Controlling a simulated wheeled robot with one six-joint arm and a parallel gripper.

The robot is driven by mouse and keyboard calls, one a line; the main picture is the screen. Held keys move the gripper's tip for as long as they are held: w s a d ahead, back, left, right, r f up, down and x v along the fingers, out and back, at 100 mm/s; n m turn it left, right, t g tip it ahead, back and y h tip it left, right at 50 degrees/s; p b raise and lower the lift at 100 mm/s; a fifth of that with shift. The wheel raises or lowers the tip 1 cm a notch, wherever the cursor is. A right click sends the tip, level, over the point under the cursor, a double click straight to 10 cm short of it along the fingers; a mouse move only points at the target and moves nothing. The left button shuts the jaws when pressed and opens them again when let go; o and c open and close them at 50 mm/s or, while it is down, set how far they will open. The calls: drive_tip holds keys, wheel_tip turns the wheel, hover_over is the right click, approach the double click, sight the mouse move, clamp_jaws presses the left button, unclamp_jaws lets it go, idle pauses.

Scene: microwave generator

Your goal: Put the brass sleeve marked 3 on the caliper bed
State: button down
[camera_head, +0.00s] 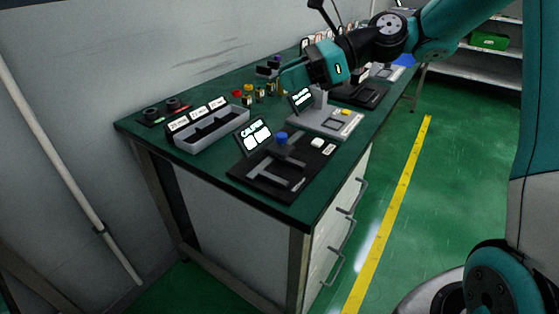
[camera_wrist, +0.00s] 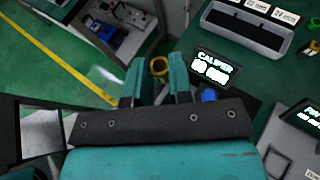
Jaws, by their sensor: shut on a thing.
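A brass ring-shaped sleeve (camera_wrist: 159,66) shows between the two teal fingers of my gripper (camera_wrist: 158,78) in the wrist view. My gripper is shut on it; no number on it can be read. In the head view my gripper (camera_head: 287,76) is above the bench, and the held sleeve cannot be made out. The dark caliper bed (camera_head: 262,181) lies at the bench's near end, with a blue knob (camera_head: 282,137) and the caliper display (camera_head: 254,136) behind it. In the wrist view the display (camera_wrist: 214,68) is right of the fingers; the bed is largely hidden.
A grey tray (camera_head: 212,128) with labelled cards stands left of the caliper. A grey station (camera_head: 325,121) with a display stands to its right. Several small coloured parts (camera_head: 248,91) stand farther back. Drawer handles (camera_head: 351,197) stick out from the bench front.

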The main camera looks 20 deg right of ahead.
sight(289, 173)
wheel_tip(289, 173, down, 20)
drive_tip(key=b, duration=0.3)
drive_tip(key=shift+r+b, duration=0.25)
drive_tip(key=shift+b, duration=0.15)
drive_tip(key=shift+f, duration=0.15)
drive_tip(key=c, duration=1.3)
unclamp_jaws()
